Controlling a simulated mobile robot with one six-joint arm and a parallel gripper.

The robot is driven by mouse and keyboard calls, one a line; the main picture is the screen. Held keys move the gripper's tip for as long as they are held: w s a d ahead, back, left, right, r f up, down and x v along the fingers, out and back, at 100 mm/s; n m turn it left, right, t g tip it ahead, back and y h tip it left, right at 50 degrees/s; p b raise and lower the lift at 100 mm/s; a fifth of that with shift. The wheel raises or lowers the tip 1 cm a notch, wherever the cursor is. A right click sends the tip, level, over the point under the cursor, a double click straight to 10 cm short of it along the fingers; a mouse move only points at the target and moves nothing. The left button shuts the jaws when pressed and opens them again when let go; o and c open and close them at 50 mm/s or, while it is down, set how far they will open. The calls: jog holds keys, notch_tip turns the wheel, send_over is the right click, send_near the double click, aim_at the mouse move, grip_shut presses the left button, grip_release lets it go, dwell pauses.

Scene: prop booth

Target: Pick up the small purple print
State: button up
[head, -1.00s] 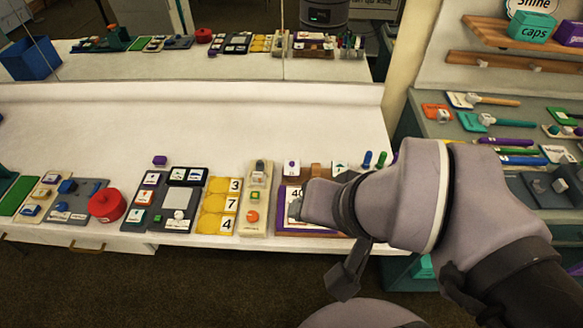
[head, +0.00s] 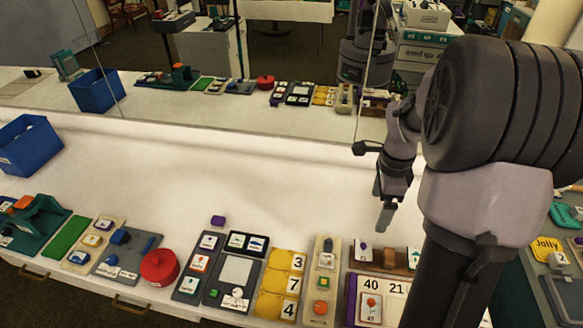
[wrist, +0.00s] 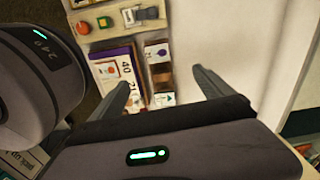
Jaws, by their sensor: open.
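Two things could fit the small purple print, and I cannot tell which it is. One is a white tile with a small purple picture (head: 364,250) behind the purple number board (head: 351,298); a tile with a purple mark (wrist: 164,99) also shows in the wrist view. The other is a small plain purple block (head: 218,220) lying loose on the white counter behind the grey boards. My gripper (head: 385,208) is open and empty, pointing down above the counter behind the number board. In the wrist view its fingers (wrist: 165,95) are wide apart, with the board's edge between them.
A red round pot (head: 160,267), yellow number tiles (head: 284,280) and a beige board (head: 320,270) line the counter's front. A blue bin (head: 30,147) stands at the far left. A mirror behind repeats the scene. The counter's middle is clear.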

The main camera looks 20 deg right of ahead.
jog(key=b, duration=0.5)
send_over(368, 251)
notch_tip(368, 251, down, 13)
jog(key=shift+w+r, duration=0.1)
notch_tip(368, 251, down, 5)
jog(key=b, duration=0.2)
jog(key=shift+d+b, duration=0.1)
jog(key=shift+b, duration=0.25)
jog(key=shift+f+b, duration=0.35)
jog(key=shift+f, duration=0.05)
jog(key=c, duration=1.4)
